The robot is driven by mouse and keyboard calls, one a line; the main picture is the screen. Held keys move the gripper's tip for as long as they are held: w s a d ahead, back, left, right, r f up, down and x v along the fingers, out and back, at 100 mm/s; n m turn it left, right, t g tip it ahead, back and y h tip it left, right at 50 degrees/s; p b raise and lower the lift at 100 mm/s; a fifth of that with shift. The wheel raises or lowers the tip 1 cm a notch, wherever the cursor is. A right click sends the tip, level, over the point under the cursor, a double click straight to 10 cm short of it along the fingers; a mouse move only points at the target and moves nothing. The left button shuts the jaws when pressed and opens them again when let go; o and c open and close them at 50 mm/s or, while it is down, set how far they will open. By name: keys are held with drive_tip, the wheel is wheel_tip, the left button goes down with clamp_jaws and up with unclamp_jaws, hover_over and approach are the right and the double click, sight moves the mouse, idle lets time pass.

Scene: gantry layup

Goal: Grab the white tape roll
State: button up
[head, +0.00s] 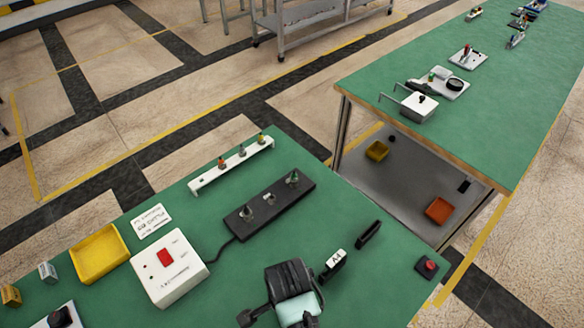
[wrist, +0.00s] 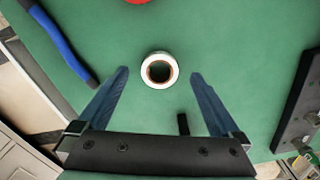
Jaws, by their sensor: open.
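The white tape roll (wrist: 148,72) lies flat on the green table in the wrist view, with a dark hole and a brown core. My gripper (wrist: 160,74) is open, one blue-grey finger on each side of the roll, with green gap showing between roll and fingers. The roll appears between the fingertips in the picture; how far above it they are I cannot tell. In the head view my dark gripper and wrist (head: 288,280) are at the bottom middle, and I cannot make out the roll there.
A blue-handled tool (wrist: 62,45) lies left of the roll, and a small black piece (wrist: 183,124) below right.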

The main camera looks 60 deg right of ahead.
wheel_tip(320, 180, down, 3)
drive_tip(key=shift+f, duration=0.15)
drive_tip(key=c, duration=1.4)
